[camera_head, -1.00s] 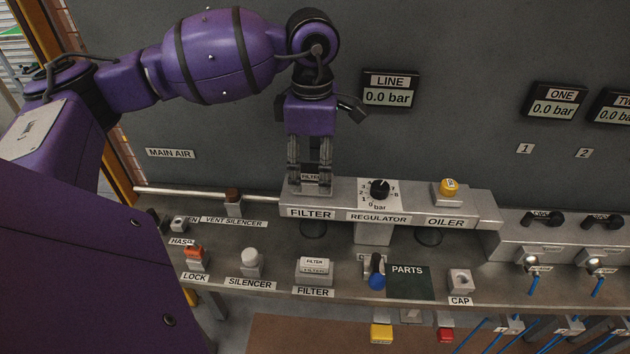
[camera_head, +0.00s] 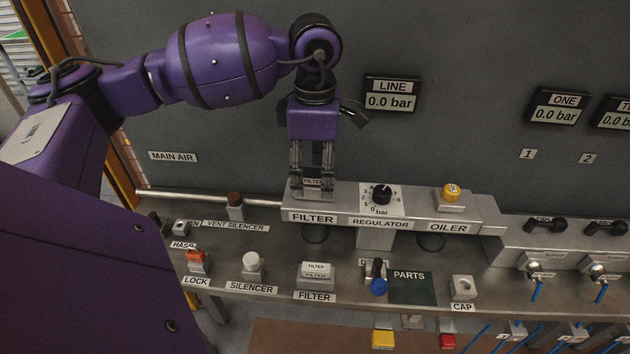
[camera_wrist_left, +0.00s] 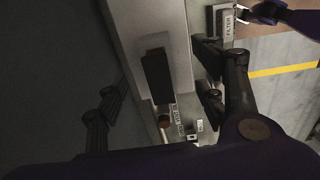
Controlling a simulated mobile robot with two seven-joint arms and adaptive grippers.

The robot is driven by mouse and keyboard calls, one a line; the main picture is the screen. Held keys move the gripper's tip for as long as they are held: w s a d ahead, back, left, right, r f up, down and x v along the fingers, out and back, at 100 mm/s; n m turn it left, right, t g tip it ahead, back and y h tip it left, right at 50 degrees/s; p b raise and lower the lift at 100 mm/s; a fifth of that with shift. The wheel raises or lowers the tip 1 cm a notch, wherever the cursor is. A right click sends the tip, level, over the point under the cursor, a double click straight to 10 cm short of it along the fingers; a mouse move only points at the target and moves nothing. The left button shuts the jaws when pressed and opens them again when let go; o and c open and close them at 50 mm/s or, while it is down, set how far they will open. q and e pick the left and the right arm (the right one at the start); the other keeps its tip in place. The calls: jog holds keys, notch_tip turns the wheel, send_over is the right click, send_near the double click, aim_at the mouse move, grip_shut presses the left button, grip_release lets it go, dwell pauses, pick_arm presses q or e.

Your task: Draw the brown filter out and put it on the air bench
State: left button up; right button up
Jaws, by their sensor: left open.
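The brown filter shows in the left wrist view as a dark brown block (camera_wrist_left: 157,75) standing in the pale housing. In the head view only its small label plate (camera_head: 313,182) shows between my fingers, above the housing marked FILTER (camera_head: 312,218). My left gripper (camera_head: 312,188) points down there, open, with one finger on each side of the filter. The bench (camera_head: 222,290) runs along below. A pale block marked FILTER (camera_head: 316,270) stands on it.
The regulator knob (camera_head: 381,194) and yellow oiler cap (camera_head: 451,191) stand right of the filter housing. The brown vent silencer (camera_head: 235,200) is to its left. On the bench are a silencer (camera_head: 252,263), a red lock (camera_head: 196,257) and a dark PARTS mat (camera_head: 411,290).

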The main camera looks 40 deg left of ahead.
aim_at(315, 173)
pick_arm(q)
jog(key=shift+c, duration=0.5)
grip_shut()
jog(key=shift+r, duration=0.1)
jog(key=shift+r+p, duration=1.5)
jog(key=shift+r, duration=1.4)
pick_arm(e)
jog(key=shift+t, duration=0.3)
jog(key=shift+w+r, duration=0.4)
jog(key=shift+r, duration=0.25)
jog(key=shift+w+r, duration=0.4)
jog(key=shift+r, duration=0.3)
jog(key=shift+w+r, duration=0.4)
jog(key=shift+r, duration=0.25)
